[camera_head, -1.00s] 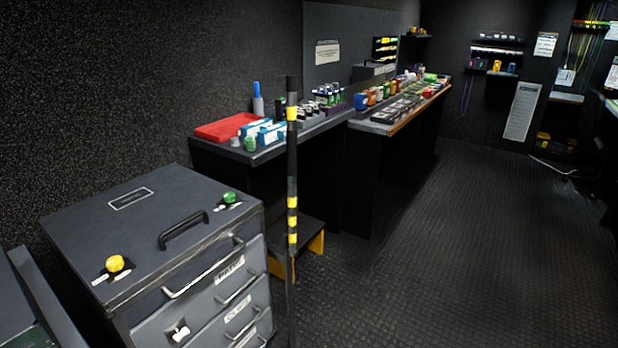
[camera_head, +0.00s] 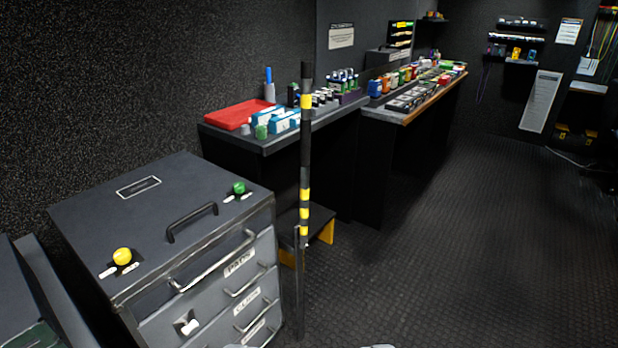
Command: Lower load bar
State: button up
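The load bar (camera_head: 305,150) is a slim dark pole with yellow bands near its top and lower middle. It stands close to upright in front of the side counter, beside the right front corner of a grey drawer cabinet (camera_head: 95,202). Its lower end is near the bottom of the view. Two pale tips, which look like the fingers of my gripper (camera_head: 309,346), just enter the bottom edge, well apart on either side of the bar's line. No contact with the bar shows. Most of my gripper is out of view.
The cabinet top has a black handle (camera_head: 192,222), a yellow knob (camera_head: 122,256) and a green knob (camera_head: 239,188). A counter with a red tray (camera_head: 238,115) stands behind the bar, with a yellow-legged step (camera_head: 328,231) below. The floor (camera_head: 450,270) to the right is clear.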

aim_at(306, 66)
jog(key=u, duration=0.2)
jog(key=i, duration=1.15)
jog(key=z, duration=0.25)
